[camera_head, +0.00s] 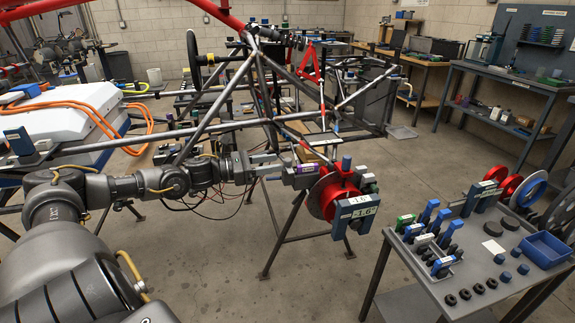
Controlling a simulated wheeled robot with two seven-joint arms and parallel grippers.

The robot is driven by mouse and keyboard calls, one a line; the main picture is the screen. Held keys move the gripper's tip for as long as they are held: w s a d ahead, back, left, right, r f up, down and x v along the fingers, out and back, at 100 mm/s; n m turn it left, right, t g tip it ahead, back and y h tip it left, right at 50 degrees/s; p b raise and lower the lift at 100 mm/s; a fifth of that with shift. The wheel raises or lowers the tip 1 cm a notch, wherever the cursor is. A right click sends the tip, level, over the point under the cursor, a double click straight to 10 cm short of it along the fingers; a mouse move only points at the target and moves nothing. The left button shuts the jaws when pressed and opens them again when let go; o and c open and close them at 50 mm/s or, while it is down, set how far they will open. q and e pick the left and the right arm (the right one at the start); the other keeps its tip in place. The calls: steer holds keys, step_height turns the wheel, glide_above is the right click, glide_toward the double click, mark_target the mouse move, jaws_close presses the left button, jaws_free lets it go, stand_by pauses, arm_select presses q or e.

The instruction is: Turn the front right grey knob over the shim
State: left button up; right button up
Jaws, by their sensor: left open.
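My left arm reaches in from the left, and its gripper (272,165) is open beside the wheel hub on the near side of the chassis. The hub carries a red disc (326,194) and a dark blue-grey block with white number labels (356,207). A small blue piece (346,162) sits at the top of the hub. Small dark round parts show around the block, one of them below it (358,223); I cannot tell which is the front right grey knob. A shim cannot be made out clearly. The gripper appears apart from the labelled block. My right gripper is out of view.
Chassis tubes (222,124) run close above and behind my gripper. A grey cart (428,282) at the right holds blue-handled tools, black rings, red discs and a blue bin (546,250). Floor between hub and cart is clear. A white box with orange cables (62,118) stands at left.

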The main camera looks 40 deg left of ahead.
mark_target(288, 160)
arm_select(q)
steer(key=shift+p+x, duration=0.3)
steer(key=shift+x, duration=2.45)
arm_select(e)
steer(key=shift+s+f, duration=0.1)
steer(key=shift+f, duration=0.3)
arm_select(q)
steer(key=shift+a, duration=0.1)
steer(key=shift+c, duration=0.2)
jaws_close()
